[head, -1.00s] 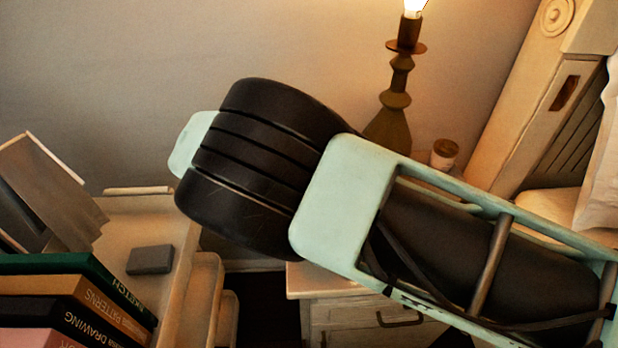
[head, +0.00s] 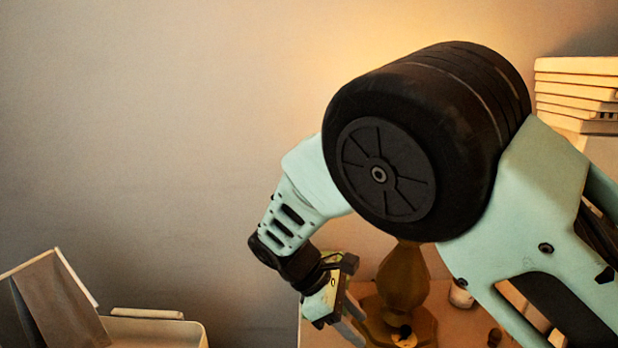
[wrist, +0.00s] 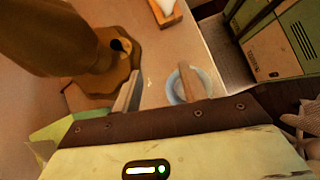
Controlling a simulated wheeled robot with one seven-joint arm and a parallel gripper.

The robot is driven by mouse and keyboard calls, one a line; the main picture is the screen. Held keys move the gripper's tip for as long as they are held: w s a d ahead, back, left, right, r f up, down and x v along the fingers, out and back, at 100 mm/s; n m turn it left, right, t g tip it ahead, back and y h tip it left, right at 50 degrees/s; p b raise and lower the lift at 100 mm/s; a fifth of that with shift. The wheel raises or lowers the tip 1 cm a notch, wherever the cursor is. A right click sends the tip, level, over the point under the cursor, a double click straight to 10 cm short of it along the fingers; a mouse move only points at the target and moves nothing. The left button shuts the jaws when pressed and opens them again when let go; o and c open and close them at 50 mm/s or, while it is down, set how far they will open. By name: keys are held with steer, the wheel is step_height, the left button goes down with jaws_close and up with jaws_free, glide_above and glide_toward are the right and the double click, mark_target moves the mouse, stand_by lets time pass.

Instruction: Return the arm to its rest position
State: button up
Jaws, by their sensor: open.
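My gripper (head: 350,325) hangs low in the head view, at the end of my bent mint-and-black arm, just left of the brown lamp (head: 403,280). In the wrist view the two fingers of my gripper (wrist: 160,87) are spread apart with nothing between them but the pale surface beyond. The lamp's wide base (wrist: 108,68) is just left of the left finger. A small pale-blue round dish (wrist: 178,92) lies behind the right finger, partly hidden by it. My arm hides the lamp's upper part in the head view.
The pale tabletop (wrist: 150,60) carries the lamp. A small jar (head: 461,293) stands right of the lamp, and stacked books (head: 577,90) are at the upper right. A grey-brown open book or folder (head: 55,300) is at the lower left. The wall at left is clear.

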steer(key=s+d+r+m+t+y+p, duration=0.1)
steer(key=s+d+r+m+y+p, duration=0.1)
steer(key=s+r, duration=0.5)
steer(key=s+d+r+m+y+p, duration=0.2)
steer(key=s+d+r+m+y, duration=0.2)
steer(key=s, duration=1)
step_height(320, 180, up, 4)
steer(key=m+y, duration=0.2)
steer(key=shift+f+t+y, duration=0.25)
steer(key=shift+t+y, duration=0.05)
steer(key=shift+t, duration=0.1)
